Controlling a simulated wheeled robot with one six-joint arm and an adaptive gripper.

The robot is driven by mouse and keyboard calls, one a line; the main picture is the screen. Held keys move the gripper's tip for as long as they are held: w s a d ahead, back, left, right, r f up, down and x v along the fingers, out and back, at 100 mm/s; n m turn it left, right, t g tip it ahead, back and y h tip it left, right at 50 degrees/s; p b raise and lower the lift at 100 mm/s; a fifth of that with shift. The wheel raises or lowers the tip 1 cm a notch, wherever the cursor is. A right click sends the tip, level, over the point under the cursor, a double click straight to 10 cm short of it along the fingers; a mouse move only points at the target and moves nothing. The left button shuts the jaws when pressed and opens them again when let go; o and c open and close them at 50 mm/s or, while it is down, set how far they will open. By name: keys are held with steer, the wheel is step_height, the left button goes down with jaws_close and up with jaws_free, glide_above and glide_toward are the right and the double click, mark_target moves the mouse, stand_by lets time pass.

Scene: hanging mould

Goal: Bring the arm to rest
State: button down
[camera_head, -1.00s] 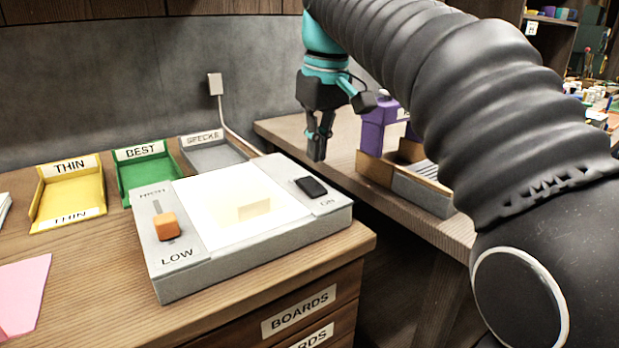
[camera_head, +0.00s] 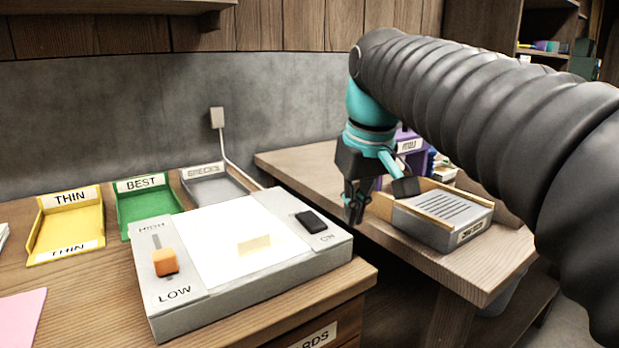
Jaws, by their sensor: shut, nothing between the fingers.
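My arm, in a black ribbed sleeve, reaches in from the right of the head view. My gripper (camera_head: 353,204) hangs from its teal wrist, fingers pointing down, shut and empty. It appears over the gap between the two benches, just right of the light box (camera_head: 175,305) in the picture. The light box has a glowing panel with a small pale rectangular piece (camera_head: 254,245) on it, an orange slider (camera_head: 165,262) and a black switch (camera_head: 310,221).
Yellow (camera_head: 70,220), green (camera_head: 148,200) and grey (camera_head: 212,186) trays stand behind the light box. On the right bench (camera_head: 300,176), a grey slotted box (camera_head: 440,219) and a purple thing (camera_head: 408,145) sit close to my gripper. Pink paper (camera_head: 22,318) lies at left.

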steer(key=s+d+f+m+t, duration=0.1)
steer(key=s+d+f, duration=0.2)
steer(key=s+f, duration=0.2)
steer(key=s+d+f+m+t, duration=0.1)
steer(key=s+d+f+m, duration=0.1)
steer(key=s+f, duration=0.3)
steer(key=s+d+f+m+t+h, duration=0.1)
steer(key=s+d+f, duration=0.3)
steer(key=f, duration=0.6)
steer(key=shift+s+m, duration=0.4)
steer(key=shift+s, duration=0.5)
